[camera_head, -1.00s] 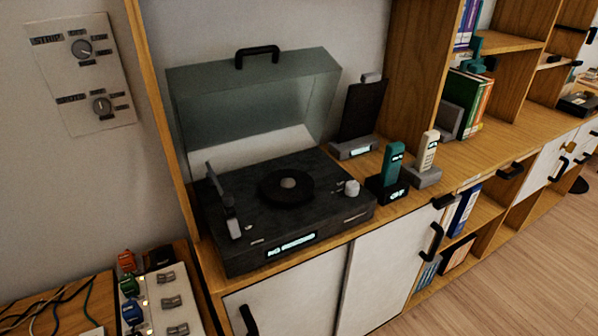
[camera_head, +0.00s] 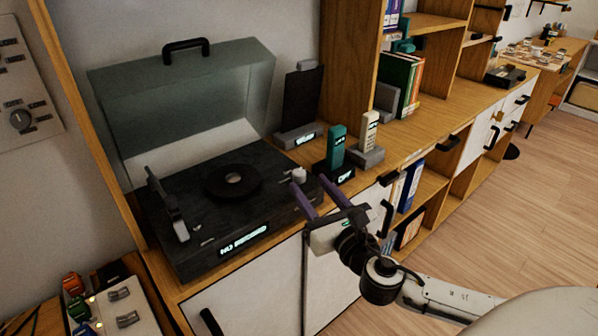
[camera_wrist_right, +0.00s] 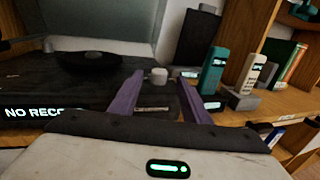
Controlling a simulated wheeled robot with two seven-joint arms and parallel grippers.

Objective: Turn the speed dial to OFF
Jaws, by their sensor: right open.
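The black turntable (camera_head: 215,200) stands on the wooden cabinet with its lid raised; its display reads "NO RECORD". A pale round knob (camera_head: 299,174), probably the speed dial, sits at its right front corner. In the right wrist view the knob (camera_wrist_right: 158,75) shows between and beyond my fingertips. Its markings are too small to read. My right gripper (camera_head: 311,187) is open and empty, its purple fingers pointing at the knob, just in front of it; contact cannot be told. The fingers also show in the right wrist view (camera_wrist_right: 160,82). My left gripper is out of view.
A teal handset (camera_head: 336,146) and a cream handset (camera_head: 369,130) stand in docks right of the turntable, close to my gripper. A dark upright panel (camera_head: 302,97) stands behind. A wall panel with dials (camera_head: 22,85) is at left. Floor at right is clear.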

